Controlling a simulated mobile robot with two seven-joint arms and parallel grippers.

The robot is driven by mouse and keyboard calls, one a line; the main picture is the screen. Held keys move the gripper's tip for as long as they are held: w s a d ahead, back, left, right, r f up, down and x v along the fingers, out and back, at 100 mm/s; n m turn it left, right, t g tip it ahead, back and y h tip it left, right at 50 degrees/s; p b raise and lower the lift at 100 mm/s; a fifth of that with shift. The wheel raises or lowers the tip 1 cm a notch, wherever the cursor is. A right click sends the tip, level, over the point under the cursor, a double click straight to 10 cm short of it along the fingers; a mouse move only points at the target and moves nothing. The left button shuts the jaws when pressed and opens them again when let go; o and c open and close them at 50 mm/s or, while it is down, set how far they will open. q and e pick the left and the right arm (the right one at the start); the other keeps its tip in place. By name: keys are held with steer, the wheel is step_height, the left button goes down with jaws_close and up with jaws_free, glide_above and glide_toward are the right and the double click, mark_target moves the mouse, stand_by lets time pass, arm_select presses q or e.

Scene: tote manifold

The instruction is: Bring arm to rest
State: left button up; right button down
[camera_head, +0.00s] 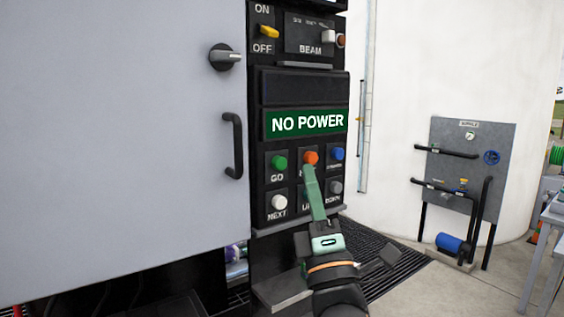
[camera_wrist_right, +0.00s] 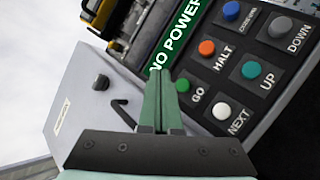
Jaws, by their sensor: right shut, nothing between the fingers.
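My right gripper (camera_head: 309,172) comes up from the bottom of the head view, its green fingers shut with nothing between them. Its fingertips are in front of the black control panel (camera_head: 257,200), just below the orange HALT button (camera_head: 311,157). In the right wrist view the shut fingers (camera_wrist_right: 159,78) point toward the panel between the grey cabinet and the green GO button (camera_wrist_right: 183,86). I cannot tell whether the fingertips touch the panel. The orange HALT button also shows in the wrist view (camera_wrist_right: 207,48). My left gripper is not in view.
A large grey cabinet door (camera_head: 120,130) with a black handle (camera_head: 233,145) stands left of the panel. The display (camera_head: 306,123) reads NO POWER. A grey pipe board (camera_head: 470,150) stands at the right before a white tank. Concrete floor shows between them.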

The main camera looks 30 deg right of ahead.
steer(key=shift+y, duration=0.3)
stand_by(0.4)
step_height(320, 180, down, 30)
steer(key=a+m+g+y, duration=0.2)
steer(key=m+g+y, duration=0.3)
steer(key=m+g, duration=0.4)
steer(key=s+a+f+m+g+y, duration=0.25)
steer(key=s+f+g, duration=0.35)
steer(key=s+f, duration=0.45)
steer(key=s+a+f+m+g+y, duration=0.1)
steer(key=s+a+f+m+g, duration=0.2)
steer(key=s+f+g, duration=0.5)
steer(key=a+f+t+y, duration=0.1)
steer(key=a+f+t, duration=0.1)
steer(key=f, duration=0.4)
steer(key=w+a+f+t+y, duration=0.1)
steer(key=a+f+t, duration=0.1)
steer(key=f+t, duration=0.3)
steer(key=shift+a+f, duration=0.35)
steer(key=shift+f, duration=0.2)
